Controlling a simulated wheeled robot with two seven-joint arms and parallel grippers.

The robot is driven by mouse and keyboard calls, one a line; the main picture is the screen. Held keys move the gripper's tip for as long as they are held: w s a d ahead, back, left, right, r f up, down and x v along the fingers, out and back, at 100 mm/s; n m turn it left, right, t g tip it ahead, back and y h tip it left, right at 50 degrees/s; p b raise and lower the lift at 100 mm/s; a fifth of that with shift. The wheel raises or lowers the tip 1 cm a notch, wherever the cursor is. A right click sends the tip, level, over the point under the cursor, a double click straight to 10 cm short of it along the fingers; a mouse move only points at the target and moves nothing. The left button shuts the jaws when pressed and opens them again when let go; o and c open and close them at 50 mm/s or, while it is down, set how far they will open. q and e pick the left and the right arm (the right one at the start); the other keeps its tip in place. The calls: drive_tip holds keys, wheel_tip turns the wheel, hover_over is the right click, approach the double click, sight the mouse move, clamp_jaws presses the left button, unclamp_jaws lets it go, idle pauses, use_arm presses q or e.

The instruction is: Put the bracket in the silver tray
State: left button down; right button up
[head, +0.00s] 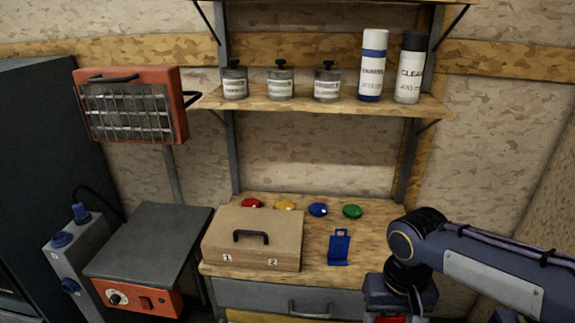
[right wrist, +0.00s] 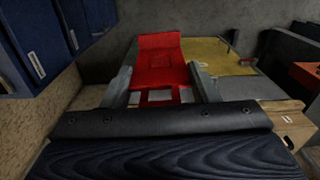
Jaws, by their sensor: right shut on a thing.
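A red bracket (right wrist: 160,62) is held between the two fingers of my right gripper (right wrist: 163,88) in the right wrist view. A sliver of red (head: 388,319) also shows under my right gripper at the bottom edge of the head view. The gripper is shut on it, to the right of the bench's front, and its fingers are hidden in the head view. A blue bracket (head: 339,247) stands on the wooden bench top, apart from my gripper. I cannot make out a silver tray in either view. My left gripper is not in view.
A tan case (head: 252,238) with a black handle sits on the bench (head: 375,240). Several coloured discs lie behind it. A grey drawer (head: 285,298) is below the bench top, with a yellow front (right wrist: 222,56) under it. An orange-fronted hot plate (head: 150,245) stands left.

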drive_tip(key=w+d+f, duration=0.1)
drive_tip(key=w+f, duration=0.3)
drive_tip(key=f, duration=0.5)
drive_tip(key=w+f, duration=0.5)
drive_tip(key=f, duration=0.4)
drive_tip(key=shift+w+d+n, duration=0.2)
drive_tip(key=shift+d+n, duration=0.1)
drive_tip(key=shift+d, duration=0.1)
